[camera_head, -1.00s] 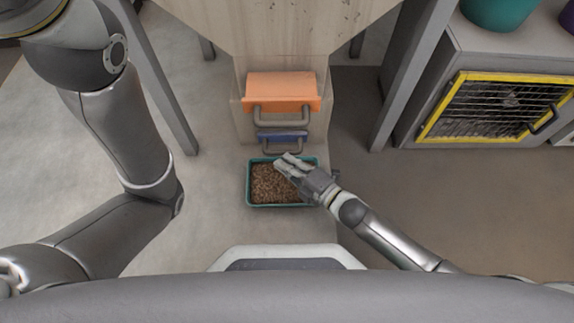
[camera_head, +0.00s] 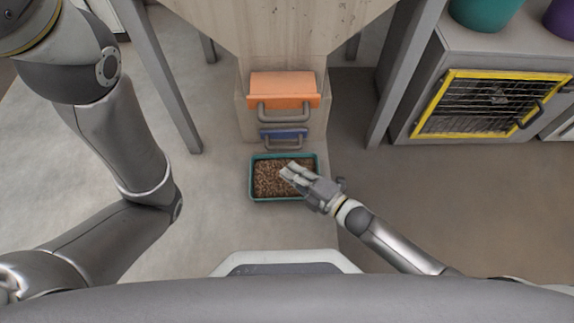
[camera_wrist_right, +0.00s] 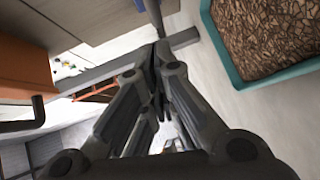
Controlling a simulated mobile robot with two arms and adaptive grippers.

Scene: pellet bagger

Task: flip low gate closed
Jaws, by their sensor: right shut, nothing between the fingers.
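The low gate is a blue flap (camera_head: 283,133) with a grey bar handle, low on the hopper's front below the orange gate (camera_head: 283,88). In the right wrist view a small piece of blue (camera_wrist_right: 140,5) shows at the top edge. My right gripper (camera_head: 287,170) is shut and empty. It is over the pellet tray, on the near side of the blue gate and apart from its handle. Its closed fingers (camera_wrist_right: 160,52) also show in the right wrist view. My left arm shows at the left, but its gripper is not visible.
A green-rimmed tray (camera_head: 251,180) of brown pellets lies on the floor below the gates. Grey hopper legs (camera_head: 160,80) stand on both sides. A cabinet with a yellow-framed mesh door (camera_head: 432,120) is at the right. The floor right of the tray is clear.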

